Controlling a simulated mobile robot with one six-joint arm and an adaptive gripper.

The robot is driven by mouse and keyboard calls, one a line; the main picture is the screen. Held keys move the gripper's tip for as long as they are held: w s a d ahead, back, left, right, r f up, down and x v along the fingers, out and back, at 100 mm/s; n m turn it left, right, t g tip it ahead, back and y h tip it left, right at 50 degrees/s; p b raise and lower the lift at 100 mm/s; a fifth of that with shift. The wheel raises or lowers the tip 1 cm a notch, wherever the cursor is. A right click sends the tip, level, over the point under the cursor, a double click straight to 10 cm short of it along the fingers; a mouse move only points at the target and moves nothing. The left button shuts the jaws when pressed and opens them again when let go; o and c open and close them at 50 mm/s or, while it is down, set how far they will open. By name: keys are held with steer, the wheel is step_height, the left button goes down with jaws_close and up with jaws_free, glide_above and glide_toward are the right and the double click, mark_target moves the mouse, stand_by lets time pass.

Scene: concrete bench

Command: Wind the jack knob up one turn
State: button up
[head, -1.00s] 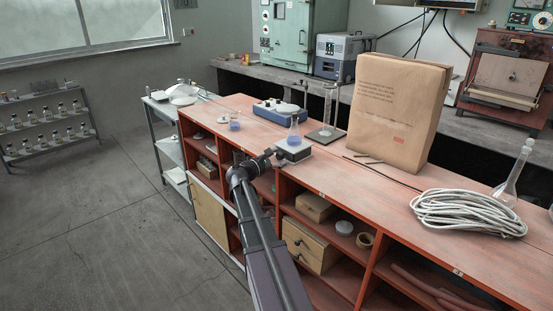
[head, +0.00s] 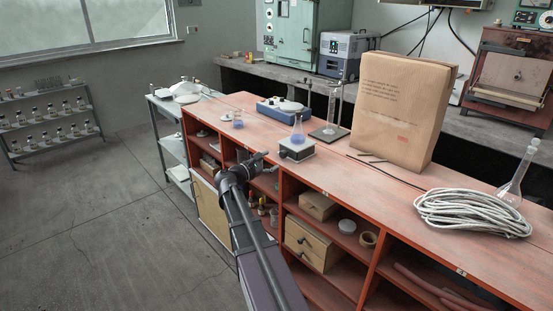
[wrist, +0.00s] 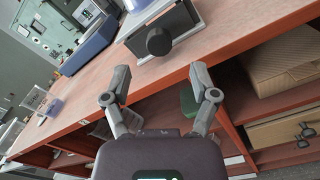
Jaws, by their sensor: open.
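The jack (head: 297,150) is a small light-topped stand at the front edge of the red bench, with a flask of blue liquid (head: 298,134) on it. In the wrist view, the jack (wrist: 178,22) shows its round black knob (wrist: 159,41) facing me, beyond my fingertips. My gripper (head: 260,158) is just left of the jack in the head view, in front of the bench edge. In the wrist view my gripper (wrist: 159,82) is open and empty, its fingers spread apart below the knob and not touching it.
A blue-based instrument (head: 283,108), a beaker (head: 238,119) and a glass cylinder on a stand (head: 331,108) stand nearby. A paper bag (head: 400,110) and coiled rope (head: 470,212) are to the right. Open shelves (head: 335,228) lie under the bench top.

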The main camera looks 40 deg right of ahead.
steer(key=shift+s+a, duration=0.1)
steer(key=shift+a, duration=1.05)
steer(key=s+a+f+m+y, duration=0.4)
steer(key=a+f+y, duration=0.1)
steer(key=a+f, duration=0.25)
steer(key=s+a+f+m+y, duration=0.35)
steer(key=a+f, duration=0.25)
steer(key=a, duration=0.2)
steer(key=s+a+f+m+y, duration=0.1)
steer(key=s+a+y, duration=0.1)
steer(key=a, duration=0.4)
steer(key=s+a+f+m+y, duration=0.2)
steer(key=s+a+y, duration=0.1)
steer(key=a, duration=0.4)
steer(key=s+a+f+m+g+y, duration=0.1)
steer(key=s+a+f+m+y, duration=0.1)
steer(key=a, duration=0.5)
steer(key=shift+s+y, duration=0.75)
steer(key=shift+y, duration=0.5)
steer(key=shift+c, duration=0.2)
